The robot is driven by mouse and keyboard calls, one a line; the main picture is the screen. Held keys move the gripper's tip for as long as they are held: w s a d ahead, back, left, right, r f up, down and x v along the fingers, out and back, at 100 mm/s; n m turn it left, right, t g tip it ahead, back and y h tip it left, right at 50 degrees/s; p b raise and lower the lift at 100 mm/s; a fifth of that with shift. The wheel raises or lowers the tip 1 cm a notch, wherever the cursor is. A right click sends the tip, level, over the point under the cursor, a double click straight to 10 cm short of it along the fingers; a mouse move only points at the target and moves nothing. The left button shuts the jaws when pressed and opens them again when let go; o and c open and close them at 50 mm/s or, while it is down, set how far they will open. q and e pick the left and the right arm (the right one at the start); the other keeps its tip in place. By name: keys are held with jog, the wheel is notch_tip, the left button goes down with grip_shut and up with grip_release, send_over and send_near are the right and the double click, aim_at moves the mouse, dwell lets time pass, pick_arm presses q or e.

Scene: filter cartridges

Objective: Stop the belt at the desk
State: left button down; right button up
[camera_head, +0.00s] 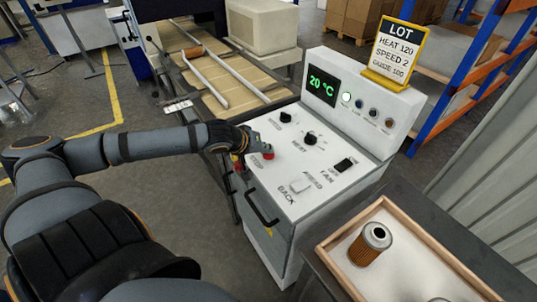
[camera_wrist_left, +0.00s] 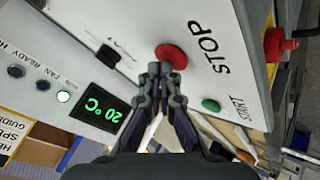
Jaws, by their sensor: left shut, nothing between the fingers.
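The control desk (camera_head: 285,205) has a white sloped top. The red STOP button (camera_head: 268,155) sits near its left edge; in the left wrist view the red button (camera_wrist_left: 172,56) lies beside the word STOP. My left gripper (camera_head: 248,142) is shut and empty at this button. In the left wrist view its fingertips (camera_wrist_left: 160,68) overlap the button's near edge; I cannot tell whether they touch it. A green START button (camera_wrist_left: 210,104) is close by. The belt (camera_head: 235,82) runs behind the desk, with a brown cartridge (camera_head: 194,52) on it. My right gripper is not in view.
A red knob on a yellow housing (camera_wrist_left: 280,45) sticks out from the desk's side. The display (camera_head: 321,87) reads 20 °C, with a white lamp (camera_head: 346,98) lit. A yellow LOT sign (camera_head: 395,55) stands on top. A wooden-rimmed tray (camera_head: 330,255) holds a filter cartridge (camera_head: 370,244).

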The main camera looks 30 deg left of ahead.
aim_at(266, 155)
pick_arm(q)
jog(key=shift+f, duration=0.25)
jog(key=shift+r, duration=0.1)
dwell(0.4)
jog(key=shift+r+p, duration=0.75)
notch_tip(266, 155, up, 5)
jog(key=p, duration=0.5)
jog(key=shift+r+p, duration=0.1)
jog(key=shift+p, duration=0.3)
